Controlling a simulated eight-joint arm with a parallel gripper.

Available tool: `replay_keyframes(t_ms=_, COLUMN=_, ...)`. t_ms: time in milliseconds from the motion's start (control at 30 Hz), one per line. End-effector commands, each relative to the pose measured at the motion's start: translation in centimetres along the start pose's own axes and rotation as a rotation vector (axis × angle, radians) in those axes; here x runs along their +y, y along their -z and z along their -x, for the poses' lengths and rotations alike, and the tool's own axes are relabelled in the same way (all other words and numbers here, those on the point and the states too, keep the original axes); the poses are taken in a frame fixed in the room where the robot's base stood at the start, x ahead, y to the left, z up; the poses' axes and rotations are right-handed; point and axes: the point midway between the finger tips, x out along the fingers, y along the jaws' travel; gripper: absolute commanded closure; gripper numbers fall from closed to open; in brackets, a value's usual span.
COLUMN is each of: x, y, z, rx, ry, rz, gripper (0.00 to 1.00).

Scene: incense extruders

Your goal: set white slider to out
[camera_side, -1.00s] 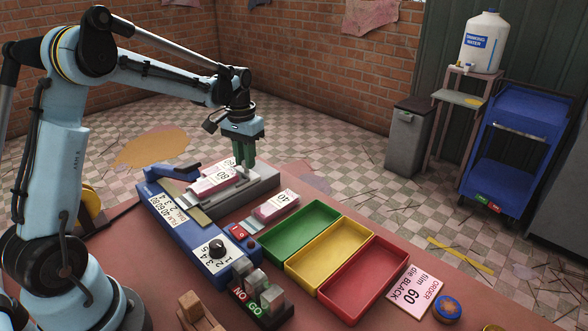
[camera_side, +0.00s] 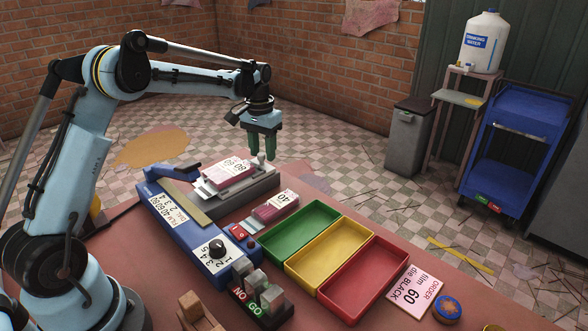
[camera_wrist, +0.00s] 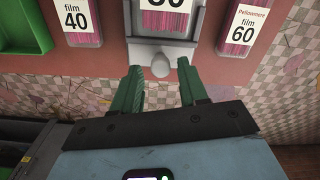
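The white slider (camera_wrist: 155,52) is a pale tray with a round knob (camera_wrist: 161,66) at its end, carrying a pink pack (camera_wrist: 166,20). In the side view the knob (camera_side: 261,157) is at the far right end of the grey block (camera_side: 262,186), and the pack (camera_side: 233,171) lies on top. My gripper (camera_wrist: 161,78) has green fingers, open and empty, one to each side of the knob with gaps between. In the side view my gripper (camera_side: 262,156) hangs over the knob end.
A blue machine (camera_side: 190,228) with a dial (camera_side: 217,248) stands nearer. Film packs marked 40 (camera_wrist: 77,22) and 60 (camera_wrist: 240,27) flank the slider. Green (camera_side: 299,229), yellow (camera_side: 331,250) and red (camera_side: 363,279) trays lie right. Tiled floor is beyond the table edge.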

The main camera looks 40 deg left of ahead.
Motion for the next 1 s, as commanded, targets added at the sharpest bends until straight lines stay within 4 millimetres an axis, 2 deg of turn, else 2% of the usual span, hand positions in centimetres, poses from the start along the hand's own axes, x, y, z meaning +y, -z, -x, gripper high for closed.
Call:
replay_keyframes(t_ms=333, x=-0.1, y=-0.1, z=0.1, rx=-0.004, ry=0.0, rz=0.001, gripper=0.52)
replay_keyframes(t_ms=467, x=-0.1, y=-0.1, z=1.2, rx=-0.004, ry=0.0, rz=0.001, gripper=0.52)
replay_keyframes(t_ms=800, x=0.0, y=-0.1, z=7.4, rx=-0.003, ry=0.0, rz=0.0, gripper=0.52)
replay_keyframes(t_ms=1000, x=0.0, y=-0.1, z=10.3, rx=-0.003, ry=0.0, rz=0.0, gripper=0.52)
